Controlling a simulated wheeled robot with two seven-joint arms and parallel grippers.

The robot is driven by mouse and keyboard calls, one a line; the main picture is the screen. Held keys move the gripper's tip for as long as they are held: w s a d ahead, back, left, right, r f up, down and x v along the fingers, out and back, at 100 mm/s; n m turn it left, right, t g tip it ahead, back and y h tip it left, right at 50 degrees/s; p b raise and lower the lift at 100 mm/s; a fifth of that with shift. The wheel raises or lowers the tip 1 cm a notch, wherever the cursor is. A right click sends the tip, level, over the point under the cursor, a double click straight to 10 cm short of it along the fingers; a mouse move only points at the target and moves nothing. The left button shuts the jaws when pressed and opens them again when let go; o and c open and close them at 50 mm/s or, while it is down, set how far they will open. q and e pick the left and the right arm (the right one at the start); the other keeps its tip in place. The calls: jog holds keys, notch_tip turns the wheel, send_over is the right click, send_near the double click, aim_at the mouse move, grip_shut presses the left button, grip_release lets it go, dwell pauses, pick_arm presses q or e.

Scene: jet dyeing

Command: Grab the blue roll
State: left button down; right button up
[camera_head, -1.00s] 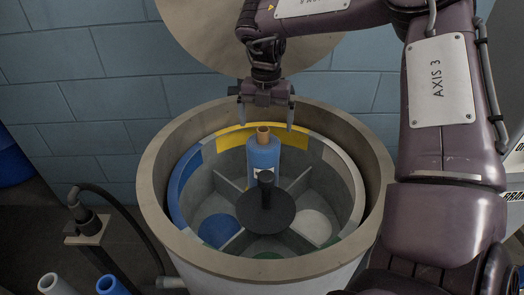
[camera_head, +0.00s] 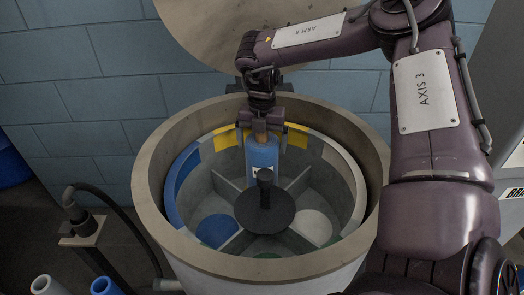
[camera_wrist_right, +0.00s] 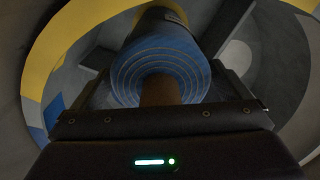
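The blue roll (camera_head: 263,154) stands upright in the rear compartment of the round tub (camera_head: 157,200), just behind the black central post. Its brown core sticks out at the top. My right gripper (camera_head: 264,143) is directly above it, pointing down, with one finger on each side of the roll's upper end. In the right wrist view the blue roll (camera_wrist_right: 165,60) lies between the two fingers, its layered end facing the palm. Gaps seem to show beside the roll near the finger bases; contact at the tips is unclear. My left gripper is not in view.
A black disc with a post (camera_head: 265,207) fills the tub's centre, with grey dividers around it. The tub's raised lid (camera_head: 225,35) is behind my right arm. A white roll (camera_head: 46,286) and another blue roll (camera_head: 104,287) stand at the lower left, near a hose fitting (camera_head: 80,225).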

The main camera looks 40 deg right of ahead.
jog(key=c, duration=1.4)
jog(key=shift+r, duration=0.1)
